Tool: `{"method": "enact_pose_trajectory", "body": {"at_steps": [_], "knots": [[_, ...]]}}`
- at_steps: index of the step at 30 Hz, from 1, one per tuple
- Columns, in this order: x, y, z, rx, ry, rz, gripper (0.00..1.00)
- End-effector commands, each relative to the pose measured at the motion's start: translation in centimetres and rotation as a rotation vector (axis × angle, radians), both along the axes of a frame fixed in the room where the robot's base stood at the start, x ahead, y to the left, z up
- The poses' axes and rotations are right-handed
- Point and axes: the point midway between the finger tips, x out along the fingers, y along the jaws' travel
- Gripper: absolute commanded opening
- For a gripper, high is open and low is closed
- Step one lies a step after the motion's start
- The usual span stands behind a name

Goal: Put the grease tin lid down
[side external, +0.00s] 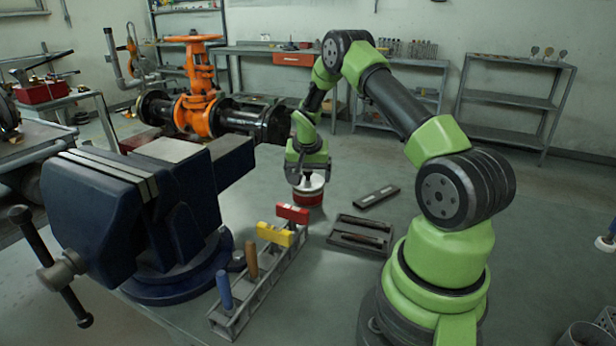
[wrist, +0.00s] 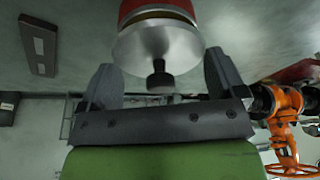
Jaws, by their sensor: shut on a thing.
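The grease tin (side external: 308,198) is red and stands upright on the bench; it also shows at the top of the wrist view (wrist: 150,8). The silver lid (wrist: 155,45) with its dark knob (wrist: 160,78) is at the tin's mouth. In the side view the lid (side external: 309,184) looks level, directly over the tin. In the side view my gripper (side external: 307,178) points down over the tin. Whether the lid rests on the rim or hovers slightly above it, I cannot tell.
A tool rack (side external: 262,282) with coloured handles stands in front of the tin. A dark tray (side external: 345,239) and a flat dark case (side external: 377,196) lie to the right. A blue vise (side external: 125,205) is at left, an orange gate valve (side external: 197,112) behind. Bench beyond the case is clear.

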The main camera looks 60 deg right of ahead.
Motion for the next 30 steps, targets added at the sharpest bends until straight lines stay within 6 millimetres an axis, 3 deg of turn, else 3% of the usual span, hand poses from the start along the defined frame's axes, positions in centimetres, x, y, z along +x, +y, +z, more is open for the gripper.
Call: {"method": "enact_pose_trajectory", "body": {"at_steps": [3, 14, 15, 16, 25, 30], "knots": [[0.0, 0.0, -0.9, 0.000, 0.000, 0.001, 0.67], [0.0, 0.0, -1.2, -0.001, -0.001, 0.000, 0.67], [0.0, 0.0, -1.2, -0.001, -0.001, 0.000, 0.92], [0.0, 0.0, -1.2, -0.002, -0.002, 0.000, 0.99], [0.0, 0.1, -0.9, -0.002, -0.002, 0.000, 1.00], [-0.2, 0.6, 1.3, -0.003, -0.004, 0.000, 1.00]]}}
